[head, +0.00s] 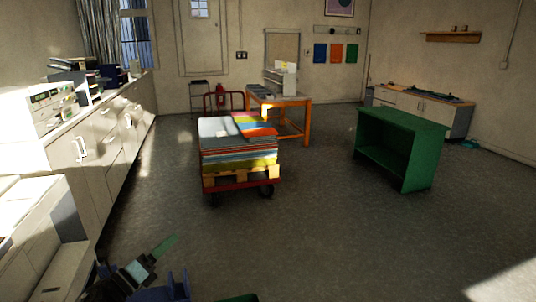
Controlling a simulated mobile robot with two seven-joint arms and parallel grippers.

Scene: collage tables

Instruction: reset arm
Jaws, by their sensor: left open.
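My left gripper (158,262) is low at the bottom left of the head view, over the grey floor. It is open, and I see nothing between its fingers. A narrow green part sticks up and to the right from it, with blue parts beside it. It is apart from the cart and the cabinets. My right gripper is not in view.
A red cart (243,187) with a pallet of coloured sheets (238,155) stands mid-room. An orange table (294,118) is behind it. A green shelf unit (402,148) stands at right. White cabinets (100,150) line the left wall. Floor (340,240) in front is clear.

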